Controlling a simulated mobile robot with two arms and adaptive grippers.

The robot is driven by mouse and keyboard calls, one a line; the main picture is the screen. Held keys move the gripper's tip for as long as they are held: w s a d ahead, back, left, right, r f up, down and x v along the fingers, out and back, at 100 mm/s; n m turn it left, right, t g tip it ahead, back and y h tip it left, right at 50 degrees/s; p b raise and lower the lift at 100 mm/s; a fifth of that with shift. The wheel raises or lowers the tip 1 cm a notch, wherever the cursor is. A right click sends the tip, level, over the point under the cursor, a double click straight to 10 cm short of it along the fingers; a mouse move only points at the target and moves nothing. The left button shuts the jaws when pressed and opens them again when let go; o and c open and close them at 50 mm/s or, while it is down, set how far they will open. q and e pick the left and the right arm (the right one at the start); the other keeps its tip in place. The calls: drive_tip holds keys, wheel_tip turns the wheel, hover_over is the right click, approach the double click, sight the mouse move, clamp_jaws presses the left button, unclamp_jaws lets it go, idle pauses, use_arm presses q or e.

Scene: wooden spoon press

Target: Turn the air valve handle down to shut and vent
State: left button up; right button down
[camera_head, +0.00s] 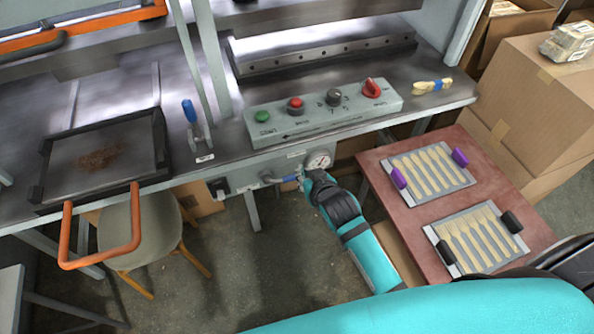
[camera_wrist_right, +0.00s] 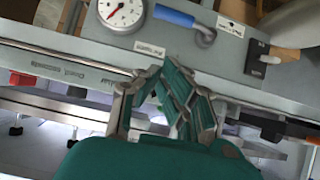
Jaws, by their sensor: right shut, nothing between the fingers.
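The air valve handle is a blue lever (camera_wrist_right: 175,16) on a grey pivot (camera_wrist_right: 205,38), on the bench's front panel beside the round pressure gauge (camera_wrist_right: 118,14). The lever lies level, reaching from the pivot toward the gauge. In the head view the blue lever (camera_head: 289,178) shows small, left of my right gripper and below the gauge (camera_head: 319,160). My right gripper (camera_head: 308,179) is shut and empty close to the lever. In the wrist view its closed fingers (camera_wrist_right: 178,82) are apart from the lever in the picture. My left gripper is not in view.
A black switch (camera_wrist_right: 262,60) is on the same panel. Above it, the control box (camera_head: 315,115) carries buttons and a red knob. A red-brown table (camera_head: 375,165) with spoon trays stands at right. A black tray (camera_head: 60,165) and a stool (camera_head: 150,230) are at left.

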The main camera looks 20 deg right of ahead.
hover_over(285, 178)
drive_tip(key=s+d, duration=0.2)
drive_tip(key=d, duration=0.2)
wheel_tip(285, 178, down, 4)
drive_tip(key=shift+w+a+f, duration=0.15)
drive_tip(key=shift+w+f, duration=0.1)
drive_tip(key=shift+f, duration=0.8)
drive_tip(key=shift+w+a+f, duration=0.1)
drive_tip(key=shift+w+f, duration=0.1)
drive_tip(key=shift+f, duration=0.85)
